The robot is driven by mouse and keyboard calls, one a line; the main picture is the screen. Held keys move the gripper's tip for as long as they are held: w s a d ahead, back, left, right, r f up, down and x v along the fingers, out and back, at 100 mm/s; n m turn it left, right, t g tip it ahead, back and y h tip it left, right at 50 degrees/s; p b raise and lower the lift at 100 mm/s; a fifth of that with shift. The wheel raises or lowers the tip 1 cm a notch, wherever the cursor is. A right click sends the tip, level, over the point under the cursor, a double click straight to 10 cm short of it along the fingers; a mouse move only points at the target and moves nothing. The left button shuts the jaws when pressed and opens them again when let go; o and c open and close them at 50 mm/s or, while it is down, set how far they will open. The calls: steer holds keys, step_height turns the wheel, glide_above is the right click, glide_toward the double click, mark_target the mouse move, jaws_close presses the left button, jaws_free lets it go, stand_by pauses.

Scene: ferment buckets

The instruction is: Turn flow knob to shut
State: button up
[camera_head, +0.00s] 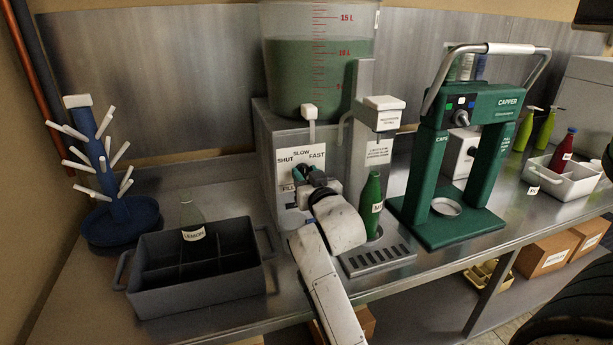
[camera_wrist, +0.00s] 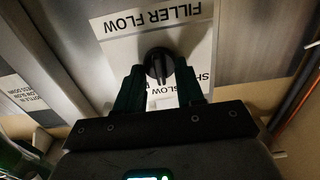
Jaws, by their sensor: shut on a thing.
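The black flow knob (camera_wrist: 158,66) shows in the wrist view on a white plate (camera_wrist: 165,25) reading "FILLER FLOW", upside down there. Its ridge looks roughly upright in that picture, in line with "SLOW". My gripper (camera_wrist: 158,74) is shut on the knob, one finger on each side. In the head view my gripper (camera_head: 306,174) is at the filler's front, just below the label (camera_head: 301,157) with "SHUT" left, "SLOW" in the middle and "FAST" right. The knob is mostly hidden there. In the wrist view my left finger covers the "FAST" side.
A green bottle (camera_head: 371,200) stands under the filler spout, right of my arm. A green capper (camera_head: 478,140) stands farther right. A grey crate (camera_head: 200,290) holding a lemon bottle (camera_head: 191,220) and a blue drying rack (camera_head: 115,212) are at left.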

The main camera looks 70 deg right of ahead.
steer(key=shift+r+n+p, duration=0.1)
steer(key=shift+n+p, duration=0.2)
steer(key=shift+n, duration=0.2)
steer(key=n+p, duration=0.2)
steer(key=n, duration=0.1)
steer(key=shift+a+n, duration=0.1)
steer(key=shift+n, duration=0.2)
steer(key=shift+w+n+p, duration=0.1)
steer(key=shift+n+p, duration=1.35)
steer(key=shift+n, duration=0.75)
steer(key=o, duration=1)
